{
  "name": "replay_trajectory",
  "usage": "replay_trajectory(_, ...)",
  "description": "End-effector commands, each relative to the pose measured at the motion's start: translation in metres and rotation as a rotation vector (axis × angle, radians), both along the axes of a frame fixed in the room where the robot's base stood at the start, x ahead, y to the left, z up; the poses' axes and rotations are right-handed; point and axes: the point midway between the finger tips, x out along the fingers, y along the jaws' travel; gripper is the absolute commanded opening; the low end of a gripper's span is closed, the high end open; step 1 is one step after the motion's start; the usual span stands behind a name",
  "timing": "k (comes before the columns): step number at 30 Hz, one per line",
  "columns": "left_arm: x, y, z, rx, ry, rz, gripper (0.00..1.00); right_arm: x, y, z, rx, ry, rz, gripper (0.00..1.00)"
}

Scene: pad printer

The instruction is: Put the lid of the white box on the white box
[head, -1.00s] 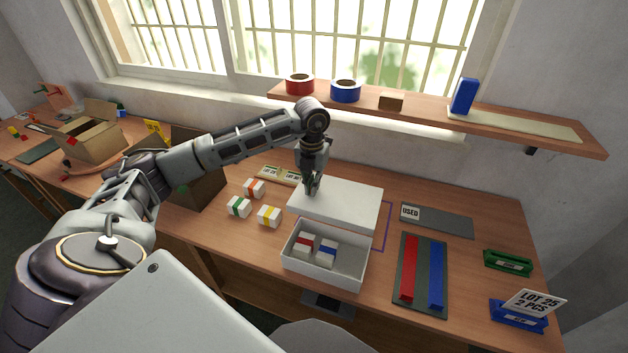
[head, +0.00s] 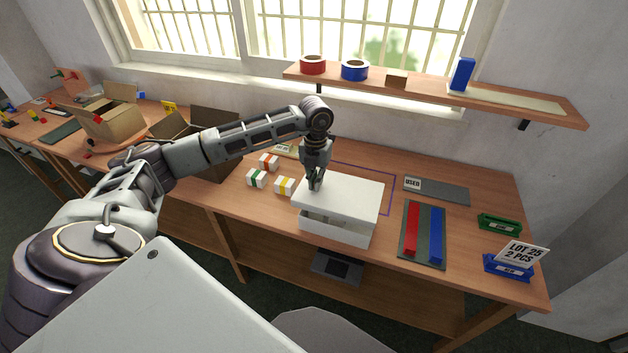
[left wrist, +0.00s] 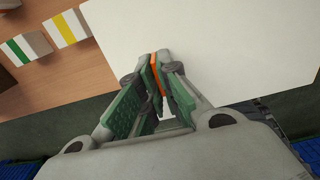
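The white lid (head: 348,190) is a flat white panel above the white box (head: 336,230) in the head view. It covers most of the opening. A gap shows between the lid's front edge and the box's front wall, so the lid looks slightly raised. My left gripper (head: 314,186) is at the lid's left part, fingers pointing down. In the left wrist view my left gripper (left wrist: 158,62) has its fingertips together, with a thin orange strip between them, over the lid (left wrist: 225,45). The box's contents are now hidden. My right gripper is not in view.
Small white blocks with green (head: 257,178), yellow (head: 285,186) and orange (head: 269,162) bands stand left of the box. A grey mat with red and blue bars (head: 411,232) lies to the right. A purple outline (head: 391,195) marks bare table behind the box.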

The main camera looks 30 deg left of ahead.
Motion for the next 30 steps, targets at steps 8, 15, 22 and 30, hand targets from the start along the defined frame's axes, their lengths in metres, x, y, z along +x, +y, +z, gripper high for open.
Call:
replay_trajectory(8,0.0069,-0.0042,0.0,-0.002,-0.001,-0.003,0.0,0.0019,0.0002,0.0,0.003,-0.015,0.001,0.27)
replay_trajectory(15,0.0085,-0.0052,0.0,-0.004,-0.001,-0.006,0.0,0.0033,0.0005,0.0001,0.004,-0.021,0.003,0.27)
replay_trajectory(22,0.0084,-0.0053,0.0,-0.004,-0.001,-0.006,0.0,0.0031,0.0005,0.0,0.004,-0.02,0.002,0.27)
replay_trajectory(30,0.0083,-0.0052,-0.0039,-0.004,0.0,-0.006,0.0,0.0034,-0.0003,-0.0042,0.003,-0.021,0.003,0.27)
